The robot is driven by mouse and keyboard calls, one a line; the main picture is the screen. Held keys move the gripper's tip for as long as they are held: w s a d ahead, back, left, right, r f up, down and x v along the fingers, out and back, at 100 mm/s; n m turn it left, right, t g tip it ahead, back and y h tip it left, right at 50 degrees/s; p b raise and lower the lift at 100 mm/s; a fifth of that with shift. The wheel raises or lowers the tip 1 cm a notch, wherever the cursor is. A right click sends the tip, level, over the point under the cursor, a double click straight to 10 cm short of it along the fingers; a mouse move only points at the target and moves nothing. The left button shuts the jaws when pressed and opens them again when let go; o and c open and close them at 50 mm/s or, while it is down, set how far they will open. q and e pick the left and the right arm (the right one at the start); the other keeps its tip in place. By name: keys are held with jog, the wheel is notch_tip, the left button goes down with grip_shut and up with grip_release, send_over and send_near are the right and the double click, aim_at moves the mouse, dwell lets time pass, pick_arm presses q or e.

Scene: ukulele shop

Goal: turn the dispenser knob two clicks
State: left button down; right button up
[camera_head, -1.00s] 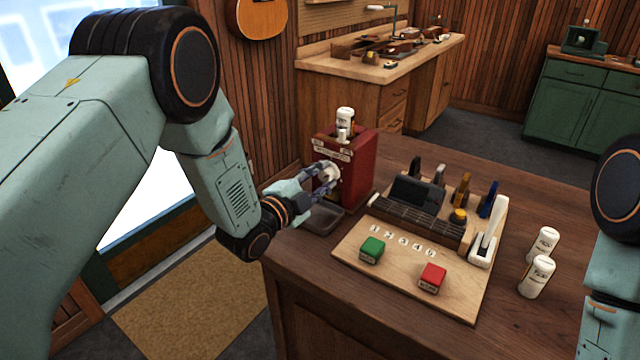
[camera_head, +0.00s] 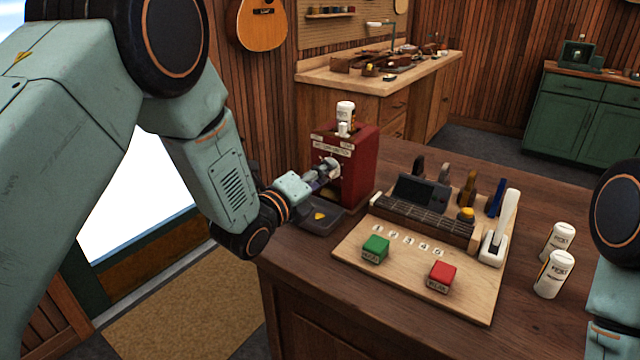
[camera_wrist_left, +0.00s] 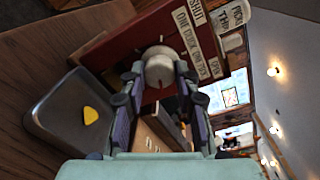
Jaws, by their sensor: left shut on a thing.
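The red dispenser (camera_head: 361,185) stands on the wooden counter with a white bottle (camera_head: 345,112) on its top. Its pale round knob (camera_head: 327,168) is on the front face. My left gripper (camera_head: 322,179) is shut on the knob; the left wrist view shows the knob (camera_wrist_left: 159,68) between its two fingers. A dark tray (camera_head: 309,222) sits below the knob, and one yellow pick (camera_head: 320,216) lies in it; the pick also shows in the left wrist view (camera_wrist_left: 90,115). My right gripper is out of the picture; only part of the right arm shows at the right edge.
A wooden board (camera_head: 408,268) right of the dispenser holds a green block (camera_head: 375,248), a red block (camera_head: 441,277), a fretboard piece (camera_head: 424,218) and a white-handled tool (camera_head: 500,230). Two white bottles (camera_head: 553,274) stand to the right. The counter behind the board is clear.

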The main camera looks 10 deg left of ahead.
pick_arm(q)
jog(key=shift+w+r+m+b, duration=0.15)
jog(key=shift+r+m+b, duration=0.15)
jog(key=shift+m+b, duration=0.55)
jog(key=shift+m, duration=0.25)
jog(key=c, duration=1.4)
grip_release()
jog(key=o, duration=0.4)
jog(key=shift+w+d+f, duration=0.1)
jog(key=shift+d+f, duration=0.05)
jog(key=shift+f, duration=0.05)
jog(key=shift+s+a, duration=0.25)
jog(key=shift+s, duration=0.25)
jog(key=v, duration=1.1)
jog(key=shift+d, duration=0.1)
